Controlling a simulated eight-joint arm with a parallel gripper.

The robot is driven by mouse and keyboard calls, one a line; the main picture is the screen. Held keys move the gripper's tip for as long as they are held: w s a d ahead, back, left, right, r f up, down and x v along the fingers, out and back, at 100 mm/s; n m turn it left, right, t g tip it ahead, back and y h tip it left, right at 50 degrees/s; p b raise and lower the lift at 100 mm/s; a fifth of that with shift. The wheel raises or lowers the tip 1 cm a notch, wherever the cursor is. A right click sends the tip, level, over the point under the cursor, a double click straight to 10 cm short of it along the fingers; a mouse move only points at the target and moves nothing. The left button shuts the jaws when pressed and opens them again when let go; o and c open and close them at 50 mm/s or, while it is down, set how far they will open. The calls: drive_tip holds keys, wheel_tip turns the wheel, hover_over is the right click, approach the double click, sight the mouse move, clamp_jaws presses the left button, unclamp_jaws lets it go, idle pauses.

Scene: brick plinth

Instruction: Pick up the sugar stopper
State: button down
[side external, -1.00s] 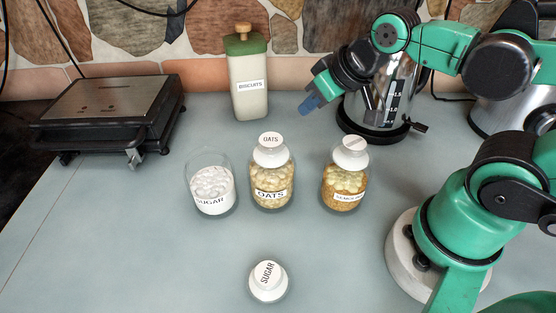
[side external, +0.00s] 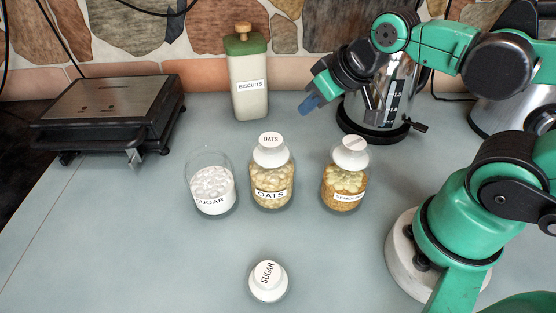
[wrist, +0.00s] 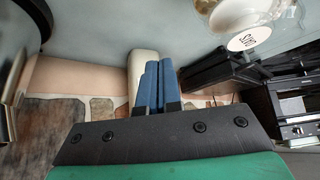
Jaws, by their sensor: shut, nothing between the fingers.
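The sugar stopper (side external: 268,281) is a round white lid marked SUGAR. It sits on the grey worktop at the front middle of the side view, apart from the jars. The sugar jar (side external: 212,190) is open at the top, with white contents. My gripper (side external: 307,106) is up at the back, left of the metal kettle and well away from the stopper. In the wrist view my blue fingers (wrist: 158,84) are together with nothing between them. The stopper does not show in the wrist view.
The oats jar (side external: 271,180) and another stoppered jar (side external: 344,183) stand right of the sugar jar. A biscuits container (side external: 248,85) stands behind, a metal grill (side external: 108,105) at the left, a kettle (side external: 382,92) by my gripper. The worktop around the stopper is clear.

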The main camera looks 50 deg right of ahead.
unclamp_jaws()
wheel_tip(320, 180, up, 5)
drive_tip(key=n+g, duration=0.2)
drive_tip(key=g, duration=0.5)
hover_over(268, 272)
wheel_tip(268, 272, down, 11)
drive_tip(key=shift+a+f, duration=0.1)
drive_tip(key=shift+f, duration=3.45)
